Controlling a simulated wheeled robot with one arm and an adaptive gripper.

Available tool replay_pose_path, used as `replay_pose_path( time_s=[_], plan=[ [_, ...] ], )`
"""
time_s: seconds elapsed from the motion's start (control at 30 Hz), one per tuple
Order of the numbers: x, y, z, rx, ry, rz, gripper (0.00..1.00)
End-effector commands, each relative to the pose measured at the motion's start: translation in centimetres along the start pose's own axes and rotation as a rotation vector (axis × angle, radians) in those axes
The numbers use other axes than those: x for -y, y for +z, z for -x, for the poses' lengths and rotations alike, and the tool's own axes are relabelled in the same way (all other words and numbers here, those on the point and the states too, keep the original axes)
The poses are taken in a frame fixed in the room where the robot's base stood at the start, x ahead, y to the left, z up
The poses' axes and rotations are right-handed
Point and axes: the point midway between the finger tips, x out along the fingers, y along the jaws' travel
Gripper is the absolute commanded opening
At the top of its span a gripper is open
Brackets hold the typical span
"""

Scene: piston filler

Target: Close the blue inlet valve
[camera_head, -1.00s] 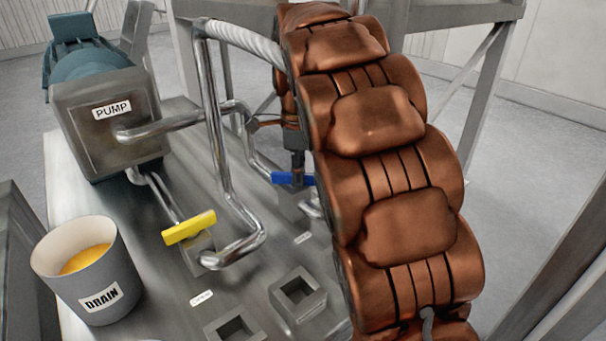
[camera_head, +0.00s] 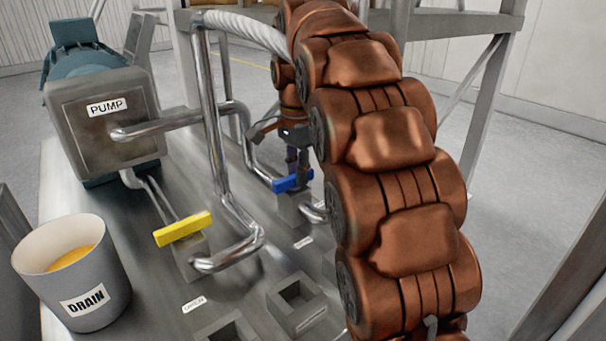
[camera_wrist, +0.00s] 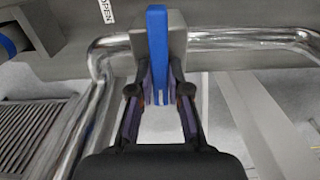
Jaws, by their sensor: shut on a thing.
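The blue inlet valve handle (camera_head: 293,181) is a flat bar on a grey valve block (camera_head: 291,208) in the middle of the head view. My gripper (camera_head: 300,172) reaches down to it from above. In the wrist view the blue handle (camera_wrist: 157,45) stands upright in the picture, crosswise to the horizontal pipe run. My gripper (camera_wrist: 161,85) has one finger on each side of the handle's near end and is shut on it. The gripper's tips are small and partly hidden in the head view.
A yellow valve handle (camera_head: 183,228) sits left of the blue one. The pump (camera_head: 105,125), bent metal pipes (camera_head: 217,140) and the drain bucket (camera_head: 72,275) stand at left. Two square sockets (camera_head: 297,300) are in front. An OPEN label (camera_wrist: 107,11) shows in the wrist view.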

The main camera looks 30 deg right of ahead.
Motion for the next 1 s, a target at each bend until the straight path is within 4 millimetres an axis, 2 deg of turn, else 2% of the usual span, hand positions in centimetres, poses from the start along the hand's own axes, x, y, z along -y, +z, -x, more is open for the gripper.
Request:
replay_pose_path(
  time_s=[0.6, 0.63, 0.7, 0.87, 1.0],
  plan=[
    [0.39, 0.04, 0.26, -0.003, -0.013, 0.047, 0.0],
    [0.39, 0.04, 0.26, -0.003, -0.013, 0.047, 0.18],
    [0.36, 0.04, 0.25, -0.003, -0.012, 0.046, 0.25],
    [0.25, 0.04, 0.16, -0.002, -0.008, 0.045, 0.41],
    [0.22, 0.07, 0.11, -0.001, -0.005, 0.045, 0.42]
  ],
)
